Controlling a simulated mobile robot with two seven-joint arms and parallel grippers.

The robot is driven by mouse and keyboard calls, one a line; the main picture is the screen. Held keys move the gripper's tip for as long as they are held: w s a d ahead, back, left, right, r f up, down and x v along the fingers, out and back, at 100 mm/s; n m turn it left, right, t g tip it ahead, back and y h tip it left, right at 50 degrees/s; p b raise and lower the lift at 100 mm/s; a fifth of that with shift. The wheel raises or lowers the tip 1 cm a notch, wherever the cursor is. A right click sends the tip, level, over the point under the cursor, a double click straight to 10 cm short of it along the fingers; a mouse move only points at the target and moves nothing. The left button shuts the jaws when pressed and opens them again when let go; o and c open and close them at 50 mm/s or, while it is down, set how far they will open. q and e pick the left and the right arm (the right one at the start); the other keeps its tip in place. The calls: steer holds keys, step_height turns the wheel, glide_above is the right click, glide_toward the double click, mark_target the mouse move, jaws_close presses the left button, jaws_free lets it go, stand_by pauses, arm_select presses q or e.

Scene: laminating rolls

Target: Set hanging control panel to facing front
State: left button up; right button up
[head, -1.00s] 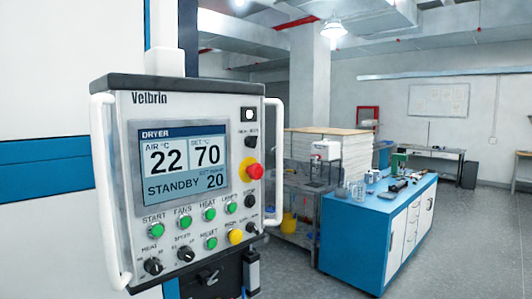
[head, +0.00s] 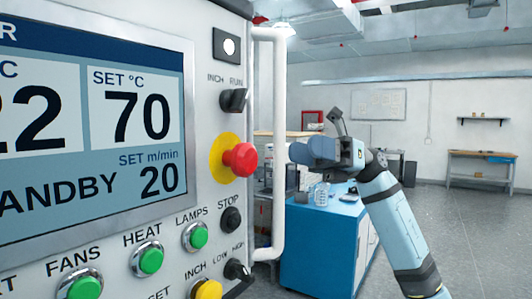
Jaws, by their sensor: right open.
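The hanging control panel (head: 205,120) fills the left half of the head view, very close, and runs past the left, top and bottom edges. Its face is turned at an angle, toward me and to the right. The screen (head: 140,105) reads SET 70 and 20 m/min. A white vertical handle (head: 278,150) stands along its right side. My right gripper (head: 300,152) is open, just right of this handle, with its fingers toward it. Whether it touches the handle I cannot tell. The left handle and my left gripper are out of view.
A red emergency button (head: 240,160) and green buttons (head: 150,260) stick out from the panel face. A blue cabinet (head: 318,250) with small items on top stands behind my right arm. A workbench (head: 482,168) is at the far right. The floor at right is clear.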

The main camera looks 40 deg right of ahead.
steer(key=s+d+r+n+t+h, duration=0.1)
steer(key=s+d+r+n+h, duration=0.1)
steer(key=s+r+h, duration=0.3)
steer(key=w+a+y+p, duration=0.1)
steer(key=w+a+p, duration=0.1)
steer(key=a, duration=1.1)
steer(key=shift+f+n+y+p, duration=0.3)
steer(key=shift+y+p, duration=0.05)
steer(key=shift+y, duration=0.05)
steer(key=shift+w, duration=0.1)
steer(key=shift+d, duration=0.1)
jaws_close()
